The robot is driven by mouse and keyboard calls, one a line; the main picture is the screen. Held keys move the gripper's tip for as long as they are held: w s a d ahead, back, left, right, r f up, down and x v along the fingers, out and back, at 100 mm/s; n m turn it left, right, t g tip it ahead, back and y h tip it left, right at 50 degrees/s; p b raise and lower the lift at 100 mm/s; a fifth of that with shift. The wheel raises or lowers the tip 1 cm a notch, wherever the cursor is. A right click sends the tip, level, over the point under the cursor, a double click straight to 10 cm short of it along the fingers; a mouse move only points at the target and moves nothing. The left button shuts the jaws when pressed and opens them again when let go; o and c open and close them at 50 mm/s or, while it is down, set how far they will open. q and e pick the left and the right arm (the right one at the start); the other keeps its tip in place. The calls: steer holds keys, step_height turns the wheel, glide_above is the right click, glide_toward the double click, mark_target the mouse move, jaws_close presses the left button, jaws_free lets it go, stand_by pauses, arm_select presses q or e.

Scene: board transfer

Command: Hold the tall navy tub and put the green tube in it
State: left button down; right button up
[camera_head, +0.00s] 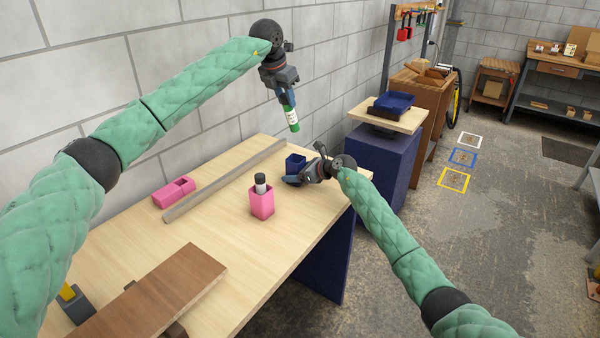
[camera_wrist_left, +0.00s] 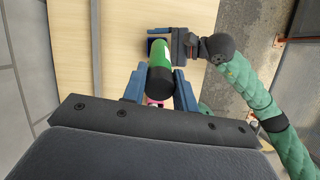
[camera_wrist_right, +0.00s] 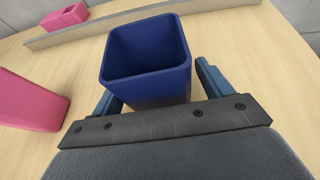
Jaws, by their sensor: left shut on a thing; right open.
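The green tube (camera_head: 292,121), with a white band, is held in my left gripper (camera_head: 288,102), well above the table. In the left wrist view, the tube (camera_wrist_left: 160,72) sits between the closed fingers (camera_wrist_left: 159,90), its dark end toward the camera. The navy tub (camera_head: 294,162) stands upright near the table's far end, below the tube. In the right wrist view, the tub (camera_wrist_right: 147,88) looks empty and stands between the spread fingers of my right gripper (camera_wrist_right: 158,90). In the left wrist view, the tube partly hides the tub.
A pink tub (camera_head: 262,204) holding a dark-capped tube (camera_head: 260,182) stands nearer on the table. Another pink container (camera_head: 174,192) lies behind a long grey strip (camera_head: 225,181). A brown board (camera_head: 160,295) lies at the front. The table's middle is clear.

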steer(key=c, duration=1.1)
arm_select(q)
step_height(320, 180, down, 13)
arm_select(e)
steer(key=shift+o, duration=0.2)
stand_by(1.2)
arm_select(q)
steer(key=c, duration=1)
jaws_free()
steer(key=v, duration=1.2)
arm_select(e)
steer(key=o, duration=1.1)
steer(key=shift+c, duration=0.2)
